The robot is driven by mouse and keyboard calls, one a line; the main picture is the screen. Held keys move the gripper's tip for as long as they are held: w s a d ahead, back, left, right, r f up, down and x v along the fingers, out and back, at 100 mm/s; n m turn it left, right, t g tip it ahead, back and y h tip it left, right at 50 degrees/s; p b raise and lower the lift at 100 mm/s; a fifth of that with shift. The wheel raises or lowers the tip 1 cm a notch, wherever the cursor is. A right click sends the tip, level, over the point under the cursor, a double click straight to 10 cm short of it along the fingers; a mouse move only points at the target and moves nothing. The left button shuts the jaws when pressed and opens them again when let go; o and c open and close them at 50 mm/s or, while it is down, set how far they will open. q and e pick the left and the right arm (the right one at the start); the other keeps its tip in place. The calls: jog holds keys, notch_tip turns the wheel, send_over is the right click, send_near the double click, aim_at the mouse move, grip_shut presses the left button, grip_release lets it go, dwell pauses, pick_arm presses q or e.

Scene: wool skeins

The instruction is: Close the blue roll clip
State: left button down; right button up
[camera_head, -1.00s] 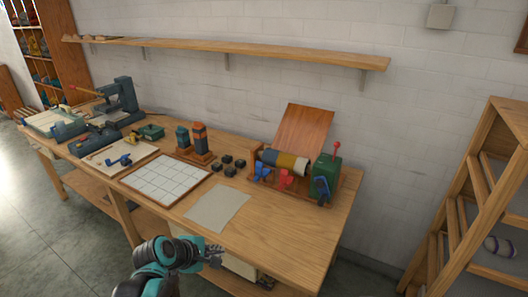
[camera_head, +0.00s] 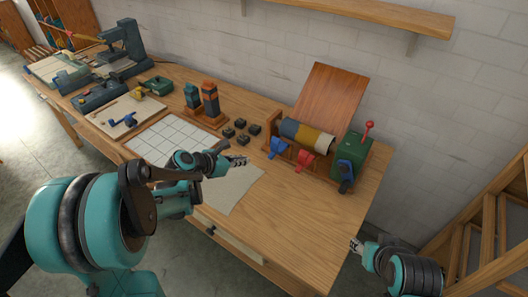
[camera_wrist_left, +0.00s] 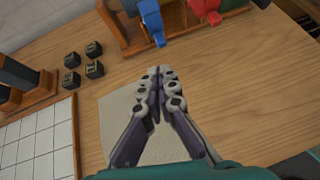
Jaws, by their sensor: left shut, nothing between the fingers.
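The blue roll clip (camera_head: 278,148) sits at the left front of a wooden roll stand, below a roll (camera_head: 307,136) with blue-grey, mustard and dark bands. In the left wrist view the blue clip (camera_wrist_left: 151,20) is at the top, just ahead of my fingertips. I cannot tell how far the clip stands open. My left gripper (camera_head: 240,160) is shut and empty over the table, left of the clip and apart from it; its fingertips (camera_wrist_left: 160,72) meet in the wrist view. My right gripper (camera_head: 356,246) is beyond the table's right edge, too small to read.
A red clip (camera_head: 304,160) is close to the right of the blue one. A green box (camera_head: 352,156) with a red-knobbed lever and a dark blue handle stands farther right. Several small black blocks (camera_head: 242,137) lie left of the stand.

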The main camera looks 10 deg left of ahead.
aim_at(274, 151)
pick_arm(q)
jog(key=b+x, duration=0.1)
jog(key=x, duration=0.3)
jog(key=r+b+x, duration=0.1)
jog(key=x, duration=0.3)
jog(key=w+b+x, duration=0.1)
jog(key=b+x, duration=0.1)
jog(key=x, duration=0.2)
jog(key=shift+d+r, duration=0.35)
jog(key=shift+w+d+r, duration=0.2)
jog(key=shift+w+d, duration=0.1)
jog(key=shift+w, duration=0.2)
